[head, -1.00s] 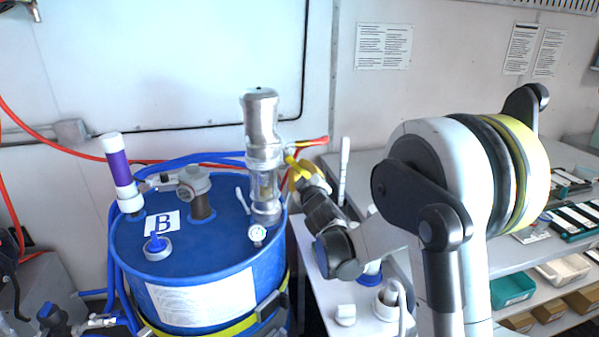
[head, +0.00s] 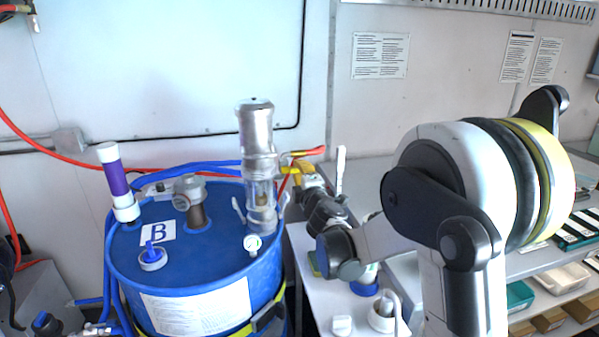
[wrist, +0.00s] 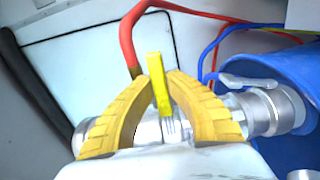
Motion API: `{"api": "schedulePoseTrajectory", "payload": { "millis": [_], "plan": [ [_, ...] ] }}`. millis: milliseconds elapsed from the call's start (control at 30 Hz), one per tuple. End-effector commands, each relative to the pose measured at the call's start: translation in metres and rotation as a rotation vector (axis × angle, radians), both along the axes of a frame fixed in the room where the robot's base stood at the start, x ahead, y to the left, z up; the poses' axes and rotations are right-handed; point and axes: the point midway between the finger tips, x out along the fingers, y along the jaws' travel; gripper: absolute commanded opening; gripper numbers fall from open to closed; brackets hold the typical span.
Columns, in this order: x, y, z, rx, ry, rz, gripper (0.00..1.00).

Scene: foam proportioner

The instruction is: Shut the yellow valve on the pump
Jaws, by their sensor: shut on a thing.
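The yellow valve handle (wrist: 158,84) stands up between my two yellow fingers in the wrist view. It rises from a metal fitting (wrist: 230,116) and looks crosswise to it in this picture. My gripper (wrist: 162,80) is shut on the handle, with one finger on each side. In the head view my gripper (head: 303,172) is beside the clear-and-metal pump (head: 258,150) on the blue drum. The handle shows there as a small yellow bar (head: 290,170), partly merged with the fingers. My palm hides the lower part of the valve.
The blue drum marked B (head: 215,250) carries a purple-and-white cylinder (head: 117,180) and a gauge (head: 252,243). A red hose (wrist: 128,45) rises close behind my fingers. A white bench (head: 310,240) with small items lies below my arm.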

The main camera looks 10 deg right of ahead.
Motion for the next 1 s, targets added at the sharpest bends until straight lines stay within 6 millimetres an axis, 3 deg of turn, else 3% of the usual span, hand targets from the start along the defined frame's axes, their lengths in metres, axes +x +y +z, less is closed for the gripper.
{"api": "schedulePoseTrajectory", "payload": {
  "millis": [667, 700, 1000],
  "plan": [
    [0.0004, 0.0007, 0.0026, -0.061, 0.0, 0.001, 0.0],
    [0.0004, 0.0007, 0.0026, -0.061, 0.0, 0.001, 0.24],
    [-0.0002, 0.0005, 0.0024, -0.06, 0.0, 0.001, 0.26]
  ]
}}
